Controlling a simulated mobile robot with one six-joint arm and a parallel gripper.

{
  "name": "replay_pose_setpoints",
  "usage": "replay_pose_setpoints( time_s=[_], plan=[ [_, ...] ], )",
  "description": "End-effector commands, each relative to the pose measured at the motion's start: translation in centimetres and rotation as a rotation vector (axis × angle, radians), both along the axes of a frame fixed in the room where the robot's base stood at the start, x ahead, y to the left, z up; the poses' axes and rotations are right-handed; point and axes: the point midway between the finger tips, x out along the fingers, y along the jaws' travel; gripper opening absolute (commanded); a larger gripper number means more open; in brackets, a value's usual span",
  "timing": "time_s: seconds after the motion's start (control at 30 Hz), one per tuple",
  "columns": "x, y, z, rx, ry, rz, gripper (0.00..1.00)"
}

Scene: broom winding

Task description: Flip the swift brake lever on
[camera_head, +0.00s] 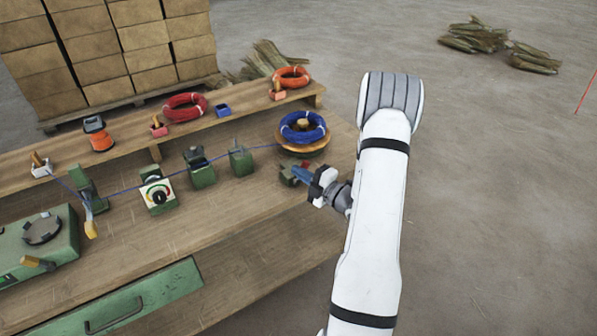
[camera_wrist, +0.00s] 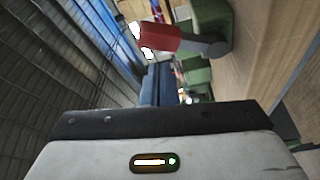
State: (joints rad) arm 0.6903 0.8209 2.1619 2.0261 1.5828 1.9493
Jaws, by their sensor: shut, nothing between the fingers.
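The swift, a round wooden disc (camera_head: 318,147) carrying a blue coil (camera_head: 303,119), stands at the right end of the bench. The brake lever has a red handle (camera_wrist: 176,39) and a grey pivot end (camera_wrist: 213,47) in the wrist view. In the head view only a little red (camera_head: 306,164) shows just below the disc, beside a green block. My gripper (camera_head: 297,171) is shut and empty, its blue fingers beside the green block and close to the lever. In the wrist view the fingers (camera_wrist: 155,85) lie just below the red handle; contact cannot be told.
A blue line runs left from the coil past several green devices, including a dial box (camera_head: 158,195). A raised shelf behind holds a red coil (camera_head: 185,107) and an orange coil (camera_head: 291,77). Bare bench (camera_head: 225,215) lies in front; open floor is to the right.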

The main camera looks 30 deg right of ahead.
Motion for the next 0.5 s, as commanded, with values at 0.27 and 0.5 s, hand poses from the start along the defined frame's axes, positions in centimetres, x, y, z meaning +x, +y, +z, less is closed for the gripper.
replay_pose_setpoints(
  time_s=[0.27,0.5],
  plan=[
    [-0.1,3.2,2.2,0.002,0.002,0.009,0.00],
    [-3.8,2.1,1.2,0.003,0.003,0.004,0.00]
  ],
)
